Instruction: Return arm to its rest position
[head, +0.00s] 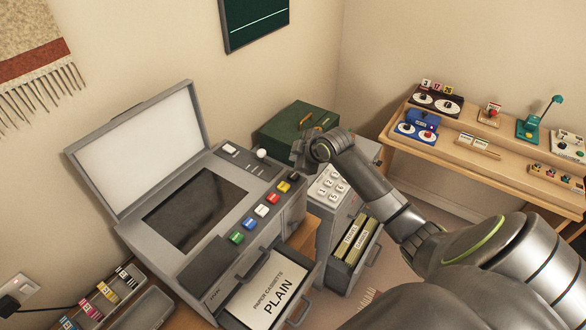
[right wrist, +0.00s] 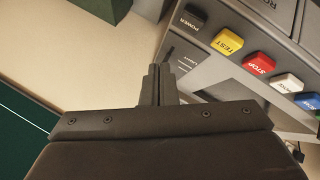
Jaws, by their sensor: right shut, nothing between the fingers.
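My right arm (head: 370,190) reaches in from the lower right. Its gripper (head: 302,152) is between the copier's button row and the green box. In the right wrist view the fingers (right wrist: 158,82) are shut together with nothing between them. They point toward the copier's panel edge, near the black power button (right wrist: 194,16); I cannot tell whether they touch anything. My left gripper is not in view.
The copier (head: 225,165) stands with its lid (head: 140,150) raised and its paper drawer (head: 268,295) pulled out. A green box (head: 285,125) and a keypad cabinet (head: 335,225) with an open drawer are close to my arm. A wooden desk (head: 430,155) is at right.

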